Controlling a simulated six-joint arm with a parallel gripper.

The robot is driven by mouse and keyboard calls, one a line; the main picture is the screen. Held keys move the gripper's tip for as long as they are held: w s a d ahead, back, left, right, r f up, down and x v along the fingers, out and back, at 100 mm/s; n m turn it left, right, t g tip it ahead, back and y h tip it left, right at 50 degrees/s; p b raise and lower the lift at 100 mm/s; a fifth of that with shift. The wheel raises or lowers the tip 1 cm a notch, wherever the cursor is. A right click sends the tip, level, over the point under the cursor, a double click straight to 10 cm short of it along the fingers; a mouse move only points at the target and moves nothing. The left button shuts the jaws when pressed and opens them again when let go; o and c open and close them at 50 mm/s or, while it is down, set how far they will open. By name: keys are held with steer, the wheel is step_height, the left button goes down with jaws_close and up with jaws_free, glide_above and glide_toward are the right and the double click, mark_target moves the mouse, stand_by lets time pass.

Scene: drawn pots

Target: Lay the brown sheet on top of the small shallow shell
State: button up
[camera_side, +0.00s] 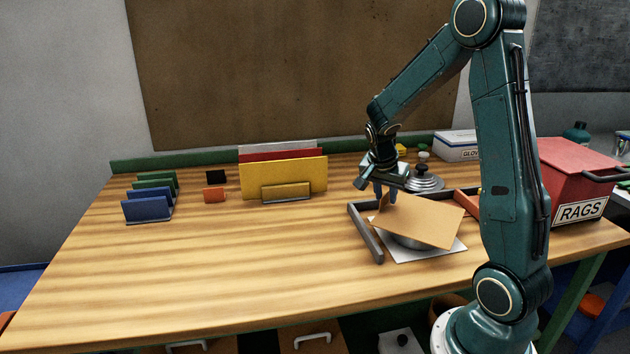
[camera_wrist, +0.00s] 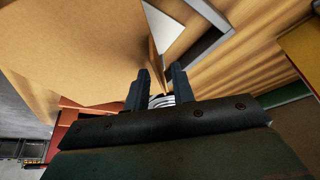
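The brown sheet (camera_side: 420,221) lies over the small shallow shell (camera_side: 408,242), looking slightly tilted. Most of the shell is hidden; only a grey part of its side shows below the sheet's front edge. My gripper (camera_side: 380,198) is low at the sheet's left back end. In the wrist view the sheet (camera_wrist: 80,45) fills the upper left, and a thin upright tan lip reaches down between the fingers of my gripper (camera_wrist: 161,82). The fingers stand apart with gaps beside the lip. Whether the sheet sits fully on the shell's rim is unclear.
A pale plate (camera_side: 435,255) lies under the shell, with a dark grey bar (camera_side: 366,232) along its left. A stacked metal piece (camera_side: 424,180) stands behind. A red RAGS box (camera_side: 575,180) is at right; upright coloured panels (camera_side: 283,176) stand at left. The front left table is clear.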

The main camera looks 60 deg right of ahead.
steer(key=shift+r, duration=0.55)
steer(key=v, duration=1.2)
steer(key=shift+a, duration=0.1)
steer(key=s+a+n+t+y, duration=0.1)
steer(key=s+a+n+t, duration=0.1)
steer(key=s+a+n, duration=0.2)
steer(key=s+a+r+n+t+y, duration=0.1)
steer(key=s+a+n+y, duration=0.1)
steer(key=a+n, duration=0.6)
steer(key=s+a+r+n+t+y, duration=0.1)
steer(key=s+a+n, duration=0.4)
steer(key=a, duration=0.5)
steer(key=shift+s+r+n+t, duration=0.3)
steer(key=shift+n+t, duration=0.2)
steer(key=shift+t, duration=0.3)
steer(key=shift+o, duration=0.4)
steer(key=shift+d, duration=0.1)
